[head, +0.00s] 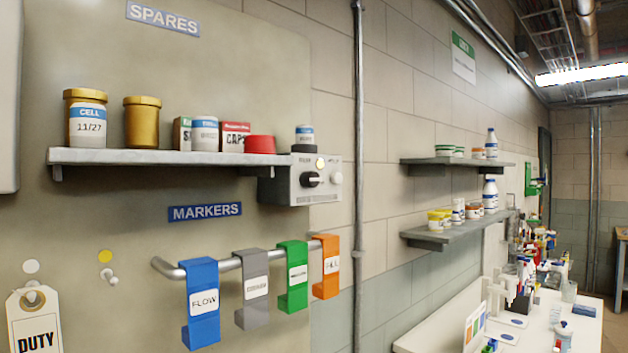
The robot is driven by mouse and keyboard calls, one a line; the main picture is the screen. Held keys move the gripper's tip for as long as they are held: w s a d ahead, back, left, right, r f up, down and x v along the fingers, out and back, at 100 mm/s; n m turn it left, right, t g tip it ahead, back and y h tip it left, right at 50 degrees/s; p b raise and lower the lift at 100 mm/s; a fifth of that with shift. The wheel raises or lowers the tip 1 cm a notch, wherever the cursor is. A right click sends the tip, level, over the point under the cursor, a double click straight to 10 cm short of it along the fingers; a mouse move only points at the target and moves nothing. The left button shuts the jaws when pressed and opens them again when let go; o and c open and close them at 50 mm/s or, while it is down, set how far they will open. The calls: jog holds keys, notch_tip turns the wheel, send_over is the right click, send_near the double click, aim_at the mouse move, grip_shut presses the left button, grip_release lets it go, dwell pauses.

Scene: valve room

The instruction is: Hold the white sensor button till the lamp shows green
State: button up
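A small grey control box (313,182) is fixed at the right end of the SPARES shelf. On its face are a yellowish lit lamp (320,163), a black knob (310,180) and a pale round button (337,178) at the right. The pale button looks like the white sensor button, but its label is too small to read. The lamp does not show green. My gripper is not in view, and nothing touches the box's face.
The shelf (160,157) holds jars and small boxes. Below it, a rail (226,264) carries blue, grey, green and orange markers. A small toggle (111,278) and a DUTY tag (35,320) are at lower left. A cluttered bench (440,335) stands at right.

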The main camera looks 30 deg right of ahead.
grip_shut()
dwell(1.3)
